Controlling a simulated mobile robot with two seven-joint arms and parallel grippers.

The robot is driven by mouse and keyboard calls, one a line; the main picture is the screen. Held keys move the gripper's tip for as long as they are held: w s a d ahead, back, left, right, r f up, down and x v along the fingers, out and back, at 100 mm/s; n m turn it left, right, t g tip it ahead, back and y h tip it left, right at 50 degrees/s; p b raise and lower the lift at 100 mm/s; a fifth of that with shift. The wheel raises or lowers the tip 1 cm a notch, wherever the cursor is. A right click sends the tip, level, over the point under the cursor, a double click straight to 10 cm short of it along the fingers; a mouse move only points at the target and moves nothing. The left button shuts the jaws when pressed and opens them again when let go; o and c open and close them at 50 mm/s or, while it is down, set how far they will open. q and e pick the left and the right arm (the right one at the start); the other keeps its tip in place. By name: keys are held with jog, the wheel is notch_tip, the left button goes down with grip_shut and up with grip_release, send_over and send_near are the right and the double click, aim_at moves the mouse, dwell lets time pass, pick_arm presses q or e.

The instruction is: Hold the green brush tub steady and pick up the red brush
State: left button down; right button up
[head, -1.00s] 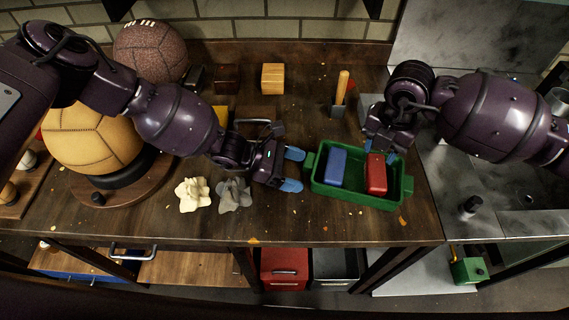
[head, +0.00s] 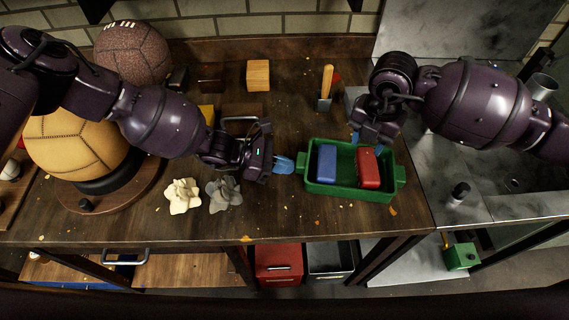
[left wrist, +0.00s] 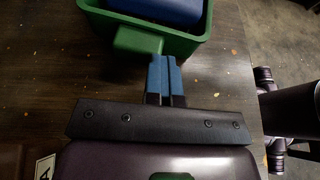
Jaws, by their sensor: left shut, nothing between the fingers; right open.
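The green brush tub (head: 338,191) stands upright on the workbench, holding a blue brush (head: 327,166) on the left and a red brush (head: 369,170) on the right. My left gripper (head: 284,165) is shut and empty just left of the tub's left handle. In the left wrist view its blue fingers (left wrist: 165,76) are together beside the green tub's handle (left wrist: 138,40); I cannot tell whether they touch it. The blue brush (left wrist: 180,8) shows partly there. My right gripper (head: 367,138) is open at the tub's back edge, behind the red brush, its fingers partly hidden.
A tan ball (head: 72,145) on a round stand and a brown ball (head: 132,52) are at the left. Cream (head: 183,195) and grey (head: 223,194) crumpled pieces lie in front of my left arm. A wood-handled tool (head: 326,88) stands behind the tub. A metal surface (head: 460,185) is at the right.

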pick_arm(q)
jog(key=c, duration=1.9)
grip_release()
jog(key=o, duration=0.5)
jog(key=shift+a, duration=0.1)
jog(key=v, duration=1)
jog(key=shift+a+b, duration=0.15)
jog(key=shift+b, duration=0.25)
jog(key=shift+a+r, duration=0.15)
